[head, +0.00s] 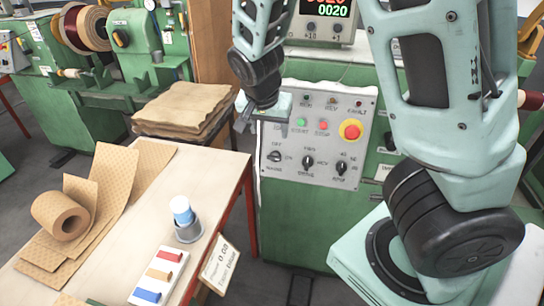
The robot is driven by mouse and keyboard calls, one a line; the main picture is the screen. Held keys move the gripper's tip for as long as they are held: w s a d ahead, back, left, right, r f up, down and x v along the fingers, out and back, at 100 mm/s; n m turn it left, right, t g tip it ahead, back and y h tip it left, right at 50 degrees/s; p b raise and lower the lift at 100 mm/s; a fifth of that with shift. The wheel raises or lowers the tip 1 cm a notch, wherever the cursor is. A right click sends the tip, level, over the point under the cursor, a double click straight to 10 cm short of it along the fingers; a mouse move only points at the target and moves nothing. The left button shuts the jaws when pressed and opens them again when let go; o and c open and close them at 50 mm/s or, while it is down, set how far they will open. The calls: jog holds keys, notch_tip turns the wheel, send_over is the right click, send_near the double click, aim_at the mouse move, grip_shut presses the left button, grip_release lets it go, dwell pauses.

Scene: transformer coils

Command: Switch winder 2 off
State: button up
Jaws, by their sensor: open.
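A grey control panel (305,170) is on the front of a green machine in the middle. Its left rotary knob (274,156) sits at the lower left, with two more knobs (307,160) to its right. Above them are a green button (300,122), a red button (323,126) and a large red mushroom button (351,130) on yellow. No winder number is readable on this machine. My gripper (243,121) is open and appears empty, left of the panel's upper part and above the left knob's height. Its fingertips are small and partly unclear.
A counter display (325,11) reading 0020 stands above the panel. Another green winding machine (135,45) is at the back left. A work table (110,240) at front left bears a paper roll (62,215) and a cup (187,228). Stacked brown sheets (180,108) lie behind it.

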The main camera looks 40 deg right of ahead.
aim_at(274, 156)
jog(key=b+x, duration=0.2)
jog(key=x, duration=1)
jog(key=shift+f, duration=0.2)
jog(key=c, duration=1)
